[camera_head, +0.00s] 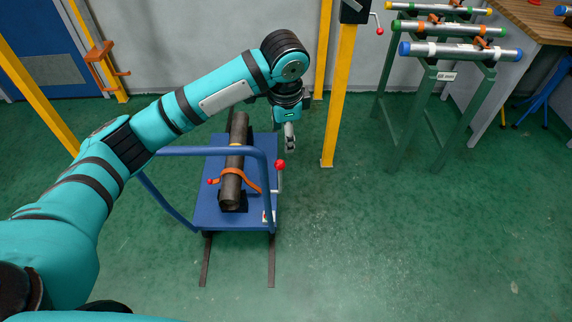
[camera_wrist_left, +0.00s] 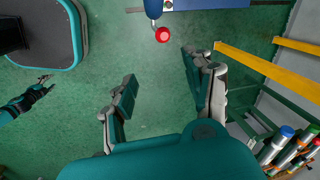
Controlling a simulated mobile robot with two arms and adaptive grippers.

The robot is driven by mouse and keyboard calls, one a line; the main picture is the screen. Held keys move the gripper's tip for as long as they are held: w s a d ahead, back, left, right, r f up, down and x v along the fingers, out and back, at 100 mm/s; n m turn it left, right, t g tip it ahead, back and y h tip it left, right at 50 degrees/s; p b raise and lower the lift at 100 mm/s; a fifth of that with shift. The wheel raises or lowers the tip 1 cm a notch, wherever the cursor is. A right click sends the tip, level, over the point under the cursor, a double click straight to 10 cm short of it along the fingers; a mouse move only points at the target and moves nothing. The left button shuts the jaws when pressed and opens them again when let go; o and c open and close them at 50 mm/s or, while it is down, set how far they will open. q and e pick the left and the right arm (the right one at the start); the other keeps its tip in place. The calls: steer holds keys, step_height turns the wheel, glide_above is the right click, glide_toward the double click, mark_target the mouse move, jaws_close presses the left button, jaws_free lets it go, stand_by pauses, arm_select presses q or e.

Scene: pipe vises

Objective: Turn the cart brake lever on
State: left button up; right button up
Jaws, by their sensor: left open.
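The blue cart (camera_head: 215,212) stands on the green floor in the head view. Its brake lever has a red ball knob (camera_head: 280,164) on a pale rod at the cart's right side. In the left wrist view the red knob (camera_wrist_left: 162,35) is at the top, beyond the fingertips. My left gripper (camera_head: 290,138) points down just behind and right of the knob, apart from it. In the left wrist view my left gripper (camera_wrist_left: 158,72) is open and empty. My right gripper (camera_wrist_left: 40,90) shows small at the left edge there; its fingers are too small to judge.
A dark pipe (camera_head: 234,165) lies on the cart under an orange strap. The cart's blue handle rail (camera_head: 205,151) is at the near side. A yellow post (camera_head: 338,105) stands to the right. A green rack (camera_head: 435,105) holds several pipes. The floor at front right is clear.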

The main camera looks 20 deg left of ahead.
mark_target(280, 162)
arm_select(q)
steer(key=shift+y, duration=0.3)
steer(key=w+f, duration=0.1)
steer(key=f, duration=0.4)
steer(key=w+a+f, duration=0.1)
steer(key=f, duration=0.3)
steer(key=a+f, duration=0.1)
steer(key=f, duration=0.4)
steer(key=shift+w+a+f, duration=0.15)
steer(key=shift+w+f, duration=0.15)
steer(key=shift+w, duration=0.1)
jaws_close()
